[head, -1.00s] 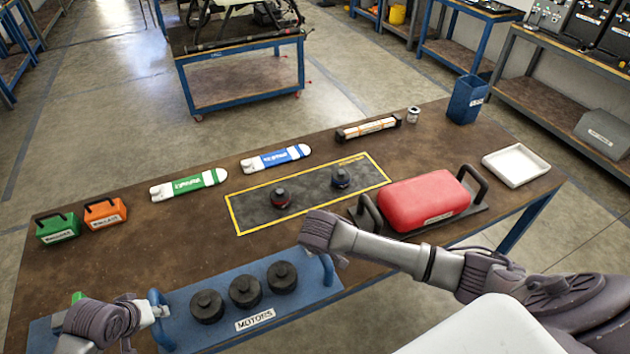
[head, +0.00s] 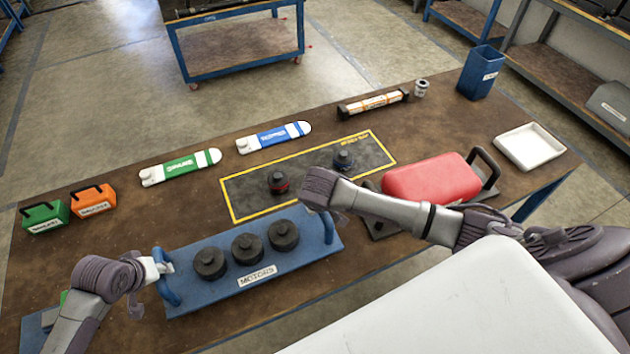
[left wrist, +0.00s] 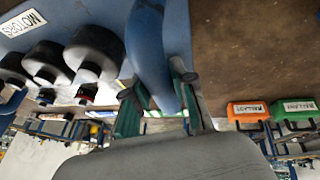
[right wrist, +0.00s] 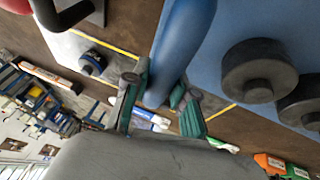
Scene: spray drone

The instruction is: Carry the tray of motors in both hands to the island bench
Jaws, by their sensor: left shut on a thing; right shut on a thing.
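The blue tray (head: 205,297) carries three black motors (head: 247,247) in a row and a white "MOTORS" label. A blue handle stands at each end. My left gripper (head: 158,272) is shut on the left handle, which also shows between its fingers in the left wrist view (left wrist: 150,55). My right gripper (head: 326,208) is at the right handle; the right wrist view shows its fingers closed around that handle (right wrist: 180,45). The tray appears over the near edge of the brown workbench (head: 120,235); its exact height is unclear. A blue-framed bench (head: 240,45) stands beyond, across open floor.
A yellow-edged mat (head: 310,178) with two small motors lies just behind the tray. A red case (head: 425,180) is close to my right arm. Green (head: 45,216) and orange (head: 92,200) boxes, a white tray (head: 530,147) and a blue bin (head: 481,72) also stand on the workbench.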

